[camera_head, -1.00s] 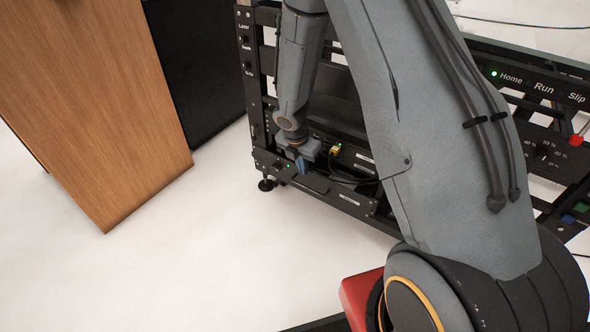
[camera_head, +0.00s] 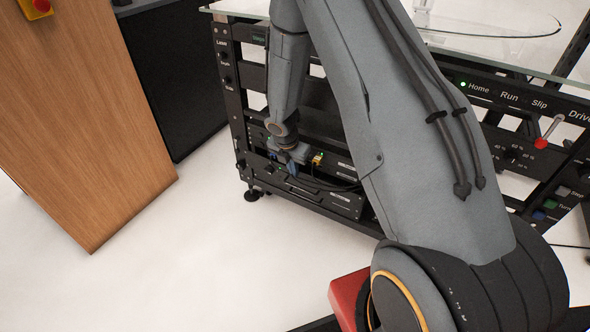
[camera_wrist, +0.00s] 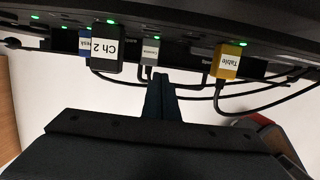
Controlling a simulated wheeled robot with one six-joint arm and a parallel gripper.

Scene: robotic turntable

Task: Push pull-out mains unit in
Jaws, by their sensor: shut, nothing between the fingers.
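The pull-out mains unit is a low black unit (camera_head: 338,197) at the bottom of the turntable frame in the head view. In the wrist view it is a dark strip (camera_wrist: 290,42) across the top, with labelled plugs and green lights. A yellow "Table" plug (camera_wrist: 229,62) and a black "Ch 2" plug (camera_wrist: 106,48) stand out there. My gripper (camera_head: 292,166) is shut and empty at the unit's left part. In the wrist view its blue-grey fingertips (camera_wrist: 160,80) point at the unit between those plugs. I cannot tell whether they touch it, nor how far out the unit stands.
Black cables (camera_wrist: 262,105) hang from the plugs near my fingers. A wooden cabinet (camera_head: 85,130) stands at the left. The turntable's control panel (camera_head: 515,130) is at the right, partly behind my arm. White floor (camera_head: 210,270) is clear in front.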

